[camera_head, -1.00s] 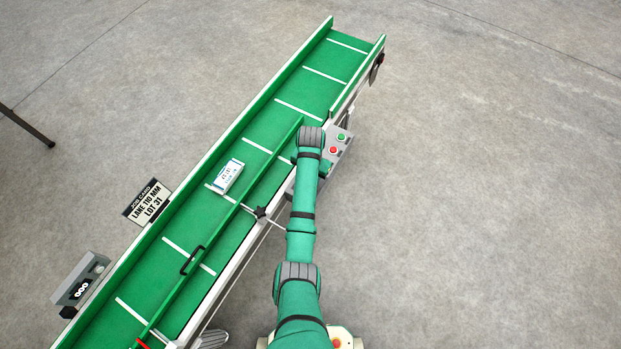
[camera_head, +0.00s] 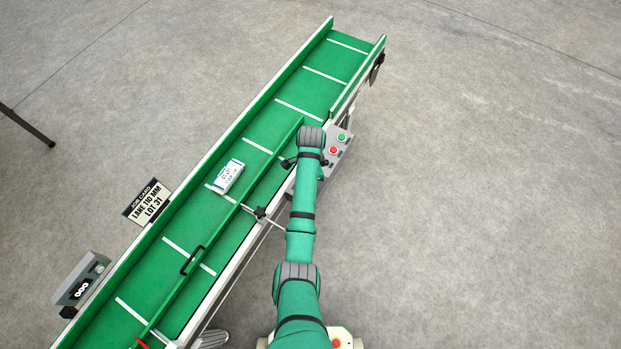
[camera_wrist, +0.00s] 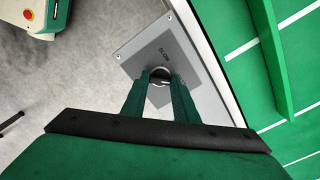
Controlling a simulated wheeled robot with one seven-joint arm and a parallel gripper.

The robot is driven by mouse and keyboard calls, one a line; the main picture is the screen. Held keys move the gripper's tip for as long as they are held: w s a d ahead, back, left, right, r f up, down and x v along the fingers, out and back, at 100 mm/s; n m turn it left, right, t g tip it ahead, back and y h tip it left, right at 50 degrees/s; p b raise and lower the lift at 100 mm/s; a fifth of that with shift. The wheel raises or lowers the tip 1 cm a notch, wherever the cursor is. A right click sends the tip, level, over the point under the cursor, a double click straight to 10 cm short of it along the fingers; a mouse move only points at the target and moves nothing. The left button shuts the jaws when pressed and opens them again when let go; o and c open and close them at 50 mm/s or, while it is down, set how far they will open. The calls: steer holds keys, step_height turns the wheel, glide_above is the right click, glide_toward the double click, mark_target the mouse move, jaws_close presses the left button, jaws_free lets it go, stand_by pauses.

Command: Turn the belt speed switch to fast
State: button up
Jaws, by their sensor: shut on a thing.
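The belt speed switch (camera_wrist: 159,76) is a round dark knob on a grey panel (camera_wrist: 138,51) in the wrist view. The word SLOW shows above it; another label to its right is mostly hidden by a finger. My gripper (camera_wrist: 160,82) is shut on the knob, one green finger on each side. A light mark shows on the knob, but its exact setting is hard to read. In the head view my arm hides the switch and the fingers; part of the grey control box (camera_head: 346,146) shows beside my wrist.
The control box carries a green button (camera_head: 342,138) and a red button (camera_head: 334,150) close to my wrist. The green conveyor (camera_head: 319,85) runs diagonally to the left, with a white carton (camera_head: 228,177) beside its guide rail (camera_head: 240,203). Open floor lies right.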

steer(key=shift+w+r+m, duration=0.15)
steer(key=shift+w+m, duration=0.1)
steer(key=shift+m, duration=0.05)
steer(key=o, duration=1.1)
steer(key=shift+d, duration=0.1)
steer(key=shift+c, duration=0.2)
steer(key=shift+s, duration=0.15)
steer(key=shift+r, duration=0.3)
step_height(320, 180, up, 10)
steer(key=shift+w, duration=0.2)
